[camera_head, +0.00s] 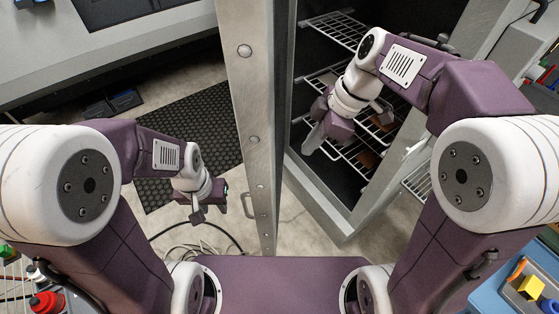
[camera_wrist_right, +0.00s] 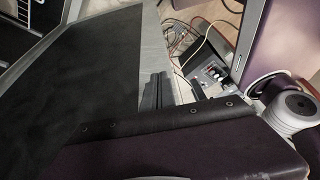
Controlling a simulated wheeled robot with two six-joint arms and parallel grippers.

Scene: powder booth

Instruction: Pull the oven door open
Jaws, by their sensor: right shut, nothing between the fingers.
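The oven door (camera_head: 252,120) is a tall grey metal panel, seen nearly edge-on in the head view. It stands swung out from the oven, leaving a wide opening. A U-shaped handle (camera_head: 246,205) shows low on its left side. The oven (camera_head: 345,215) has a dark inside with wire racks (camera_head: 340,30). My right gripper (camera_head: 313,140) is shut and empty, in the opening to the right of the door. Its closed fingers also show in the right wrist view (camera_wrist_right: 155,92), beside a dark panel. My left gripper (camera_head: 197,213) is left of the handle, apart from it; its jaws are unclear.
A black perforated mat (camera_head: 190,105) lies on the floor left of the door. Cables (camera_head: 190,245) lie on the floor near my left gripper. A blue surface with a tray of coloured parts (camera_head: 525,285) is at the lower right. A grey bench (camera_head: 120,55) stands at the upper left.

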